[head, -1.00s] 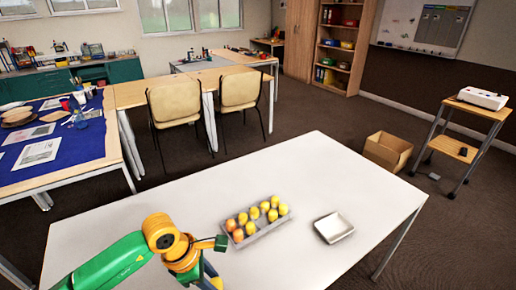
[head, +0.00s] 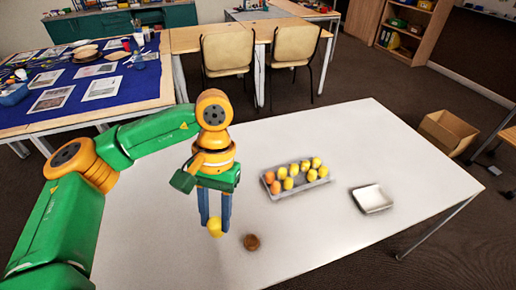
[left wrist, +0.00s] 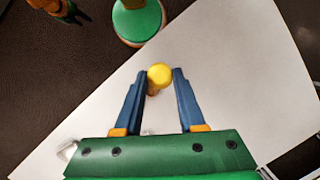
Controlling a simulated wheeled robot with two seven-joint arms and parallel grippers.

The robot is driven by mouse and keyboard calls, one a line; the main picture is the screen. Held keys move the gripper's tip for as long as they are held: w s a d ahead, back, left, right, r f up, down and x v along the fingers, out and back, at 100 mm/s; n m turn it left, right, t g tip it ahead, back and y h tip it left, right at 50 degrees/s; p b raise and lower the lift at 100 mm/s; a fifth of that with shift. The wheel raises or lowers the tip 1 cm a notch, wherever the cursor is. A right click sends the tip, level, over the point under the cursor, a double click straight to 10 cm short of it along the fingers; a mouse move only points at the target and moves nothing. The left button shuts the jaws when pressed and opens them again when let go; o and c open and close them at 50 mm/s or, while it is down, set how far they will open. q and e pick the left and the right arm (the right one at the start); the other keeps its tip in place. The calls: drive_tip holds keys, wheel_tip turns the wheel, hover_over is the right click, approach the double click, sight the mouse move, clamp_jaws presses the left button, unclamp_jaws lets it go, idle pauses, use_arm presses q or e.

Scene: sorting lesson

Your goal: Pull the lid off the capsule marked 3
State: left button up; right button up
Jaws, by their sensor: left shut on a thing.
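My left gripper (head: 215,222) points down over the near part of the white table. Its blue fingers are shut on a small yellow capsule (head: 215,229), which also shows between the fingertips in the left wrist view (left wrist: 160,74). A brownish part shows just beside the yellow in that view. A grey tray (head: 302,189) holds several yellow and orange capsules, right of the gripper. No number is legible on any capsule. An orange and dark part (left wrist: 68,11), probably my right gripper, shows at the top left of the left wrist view; its fingers are unclear.
A small round brown piece (head: 251,242) stands on the white table (head: 330,130), just right of the held capsule. The table's far side is clear. A cardboard box (head: 447,132) stands on the floor beyond it.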

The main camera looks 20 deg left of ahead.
drive_tip(key=shift+o, duration=0.5)
use_arm(q)
drive_tip(key=s+d+m+y, duration=0.2)
drive_tip(key=d+m, duration=0.5)
drive_tip(key=d, duration=0.4)
drive_tip(key=shift+d+r+t, duration=0.2)
drive_tip(key=shift+r+t, duration=0.1)
